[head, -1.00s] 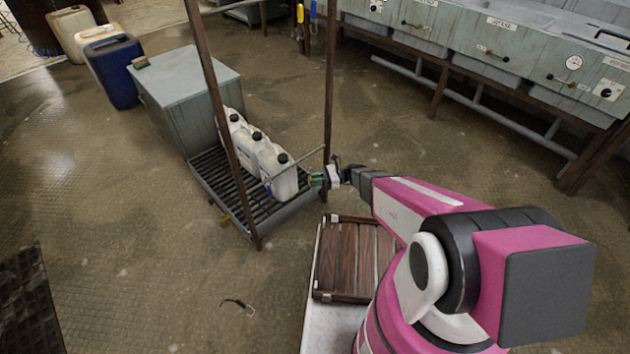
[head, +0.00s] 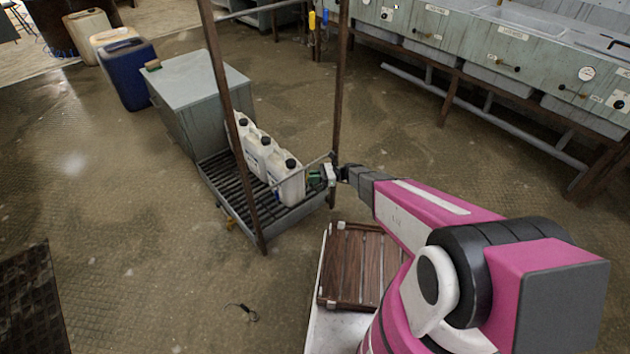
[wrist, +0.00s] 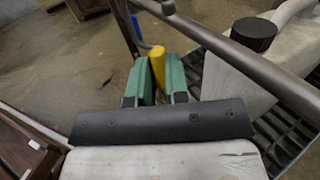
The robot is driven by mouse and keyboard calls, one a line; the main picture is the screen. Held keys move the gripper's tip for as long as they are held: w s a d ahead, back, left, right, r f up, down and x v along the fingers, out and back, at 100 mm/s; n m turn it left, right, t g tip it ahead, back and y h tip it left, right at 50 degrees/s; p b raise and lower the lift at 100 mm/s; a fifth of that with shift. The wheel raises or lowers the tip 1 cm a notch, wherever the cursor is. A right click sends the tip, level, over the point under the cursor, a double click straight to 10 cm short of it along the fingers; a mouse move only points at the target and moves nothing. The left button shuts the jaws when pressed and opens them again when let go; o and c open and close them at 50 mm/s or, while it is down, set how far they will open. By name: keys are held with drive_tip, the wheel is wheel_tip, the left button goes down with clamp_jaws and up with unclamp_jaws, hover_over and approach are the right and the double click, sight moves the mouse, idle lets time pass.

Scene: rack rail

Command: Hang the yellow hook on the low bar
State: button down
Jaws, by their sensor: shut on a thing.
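My gripper (head: 316,178) is at the near right corner of the rack, close to the low bar (head: 303,170). In the wrist view my gripper's green fingers (wrist: 155,80) are shut on the yellow hook (wrist: 158,62). Only a short upright yellow part of the hook shows between and above the fingers; the rest is hidden. The low bar (wrist: 235,54) slants across the wrist view, from the top middle down to the right. The hook looks close to the bar; I cannot tell whether they touch.
White jugs with black caps (head: 290,182) stand on the rack's slatted base (head: 222,192), just behind the bar. Brown posts (head: 232,120) rise at the rack's corners. A wooden crate (head: 345,262) lies below my arm. Floor left of the rack is mostly open.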

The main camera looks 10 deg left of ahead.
drive_tip(key=shift+w+a+f, duration=0.8)
drive_tip(key=shift+a+f, duration=0.05)
drive_tip(key=shift+a, duration=0.05)
drive_tip(key=c, duration=1)
unclamp_jaws()
drive_tip(key=shift+c, duration=0.2)
drive_tip(key=v, duration=1.1)
drive_tip(key=s+d+r+n+t+h, duration=0.2)
drive_tip(key=s+d+r+n+h, duration=0.2)
drive_tip(key=d+r, duration=0.3)
drive_tip(key=s+d+r+n+t+h, duration=0.2)
drive_tip(key=s+d+r+n+h, duration=0.3)
drive_tip(key=d, duration=0.5)
drive_tip(key=s+d+r+n+t+h, duration=0.2)
drive_tip(key=s+d+r+n+h, duration=0.3)
drive_tip(key=d+r+h, duration=0.3)
drive_tip(key=shift+s+d+r, duration=0.55)
drive_tip(key=shift+d+r, duration=0.15)
drive_tip(key=shift+d, duration=0.1)
